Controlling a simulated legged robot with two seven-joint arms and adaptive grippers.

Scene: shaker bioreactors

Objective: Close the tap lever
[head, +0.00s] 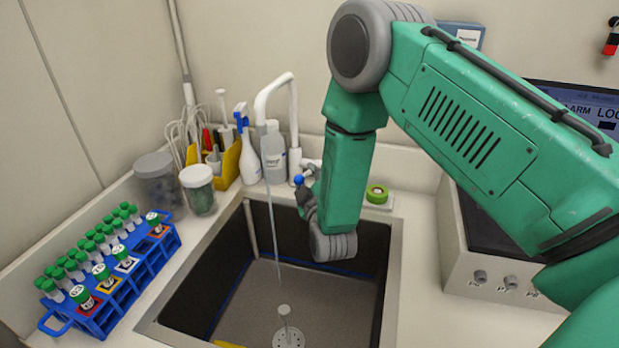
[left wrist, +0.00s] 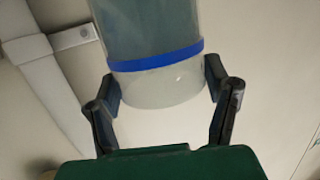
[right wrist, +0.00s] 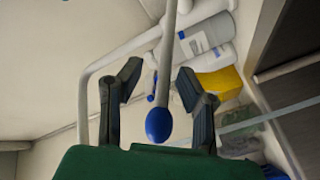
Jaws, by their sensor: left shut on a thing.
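The white tap (head: 278,84) arches over the sink (head: 240,300), and a thin stream of water falls from its spout towards the drain. The tap lever ends in a blue knob (head: 299,180) to the right of the spout. My right gripper (head: 306,194) is at the lever, partly hidden by my arm. In the right wrist view, the blue knob (right wrist: 160,124) sits between the spread fingers of the right gripper (right wrist: 158,88), with gaps on both sides. My left gripper (left wrist: 163,90) is shut on a clear cylinder (left wrist: 155,82) with a blue band; it is outside the head view.
A blue rack (head: 125,285) of green-capped tubes stands left of the sink. Jars (head: 199,190), a spray bottle (head: 246,155) and a yellow holder (head: 230,165) stand behind it. A green tape roll (head: 377,194) lies right of the tap. A device (head: 500,260) stands at right.

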